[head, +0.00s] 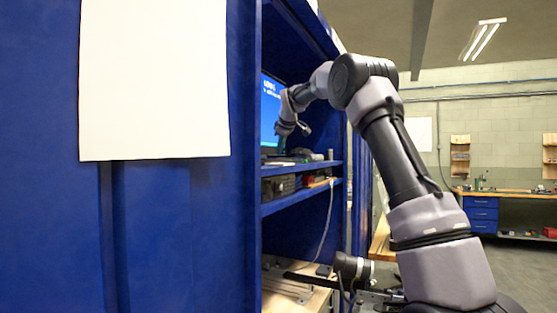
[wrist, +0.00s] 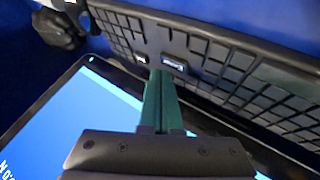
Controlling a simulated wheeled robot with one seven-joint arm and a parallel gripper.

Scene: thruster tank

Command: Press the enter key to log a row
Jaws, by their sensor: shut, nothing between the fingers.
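A black keyboard (wrist: 225,62) runs diagonally across the upper part of the wrist view. One key with a pale blue, lit-looking mark (wrist: 174,64) stands out near its lower edge, with a smaller pale mark (wrist: 141,58) to its left. I cannot read which is the enter key. My gripper (wrist: 161,73) is shut and empty, its green fingers together. Their tips appear just beside the pale-blue-marked key; contact cannot be told. In the head view my gripper (head: 281,143) is inside the blue cabinet, in front of the lit monitor (head: 270,112). The monitor also shows in the wrist view (wrist: 75,115).
The cabinet's blue side (head: 45,180) with a white sheet (head: 155,80) fills the left. A shelf (head: 315,166) lies under the monitor, with dark equipment (head: 278,187) below. A dark object (wrist: 55,25) lies beyond the keyboard's end. A workbench (head: 490,197) stands far right.

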